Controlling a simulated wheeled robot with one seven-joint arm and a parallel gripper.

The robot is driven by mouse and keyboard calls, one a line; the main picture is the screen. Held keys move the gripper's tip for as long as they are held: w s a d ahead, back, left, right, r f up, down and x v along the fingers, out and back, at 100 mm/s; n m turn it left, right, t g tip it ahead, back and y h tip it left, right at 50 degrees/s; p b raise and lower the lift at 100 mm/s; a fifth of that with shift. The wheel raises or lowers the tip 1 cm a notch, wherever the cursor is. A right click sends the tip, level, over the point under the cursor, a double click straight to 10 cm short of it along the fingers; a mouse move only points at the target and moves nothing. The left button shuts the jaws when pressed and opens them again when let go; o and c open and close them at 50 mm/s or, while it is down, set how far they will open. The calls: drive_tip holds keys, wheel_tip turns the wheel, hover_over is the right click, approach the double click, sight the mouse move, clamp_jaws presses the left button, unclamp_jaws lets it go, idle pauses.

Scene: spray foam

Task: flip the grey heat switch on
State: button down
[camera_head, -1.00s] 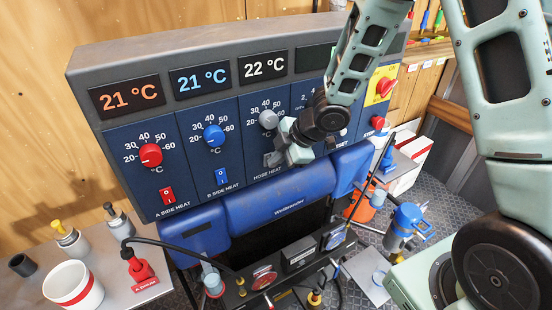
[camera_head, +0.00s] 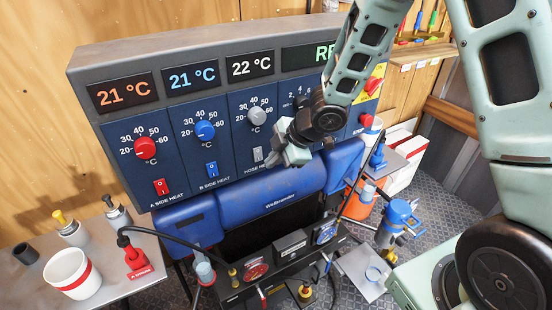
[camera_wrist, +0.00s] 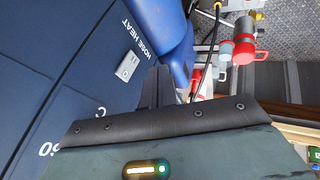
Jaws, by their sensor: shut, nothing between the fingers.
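The grey heat switch (camera_head: 258,154) is a small rocker on the dark blue panel, above the partly covered "HOSE HEAT" label and below a grey dial (camera_head: 257,116). The switch also shows in the wrist view (camera_wrist: 127,66), beside the label. Its on or off position is too small to tell. My gripper (camera_head: 284,152) is just right of the switch in the head view, apart from it in the picture. In the wrist view its dark fingers (camera_wrist: 157,86) are together and empty, pointing past the switch. Whether they touch the panel cannot be told.
The red A side switch (camera_head: 161,187) and blue B side switch (camera_head: 212,169) are to the left on the same panel. Blue padded covers (camera_head: 270,195) bulge out below the panel. My arm hides part of the panel's right side, near a red stop button (camera_head: 366,120).

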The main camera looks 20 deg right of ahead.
drive_tip(key=p+v, duration=0.3)
drive_tip(key=v, duration=0.6)
drive_tip(key=shift+d+r, duration=0.15)
drive_tip(key=shift+r, duration=0.05)
drive_tip(key=shift+f, duration=0.1)
drive_tip(key=s+d+f+n+t+y+b, duration=0.1)
drive_tip(key=f+n+y+b, duration=0.3)
drive_tip(key=b, duration=0.8)
drive_tip(key=s+d+f+n+t+y+b, duration=0.2)
drive_tip(key=d+f+n+t+y+b, duration=0.1)
drive_tip(key=b, duration=1)
drive_tip(key=shift+d+f+n+t+y+b, duration=0.35)
drive_tip(key=shift+f+n+t+y, duration=0.6)
drive_tip(key=shift+f, duration=0.7)
drive_tip(key=shift+h, duration=0.25)
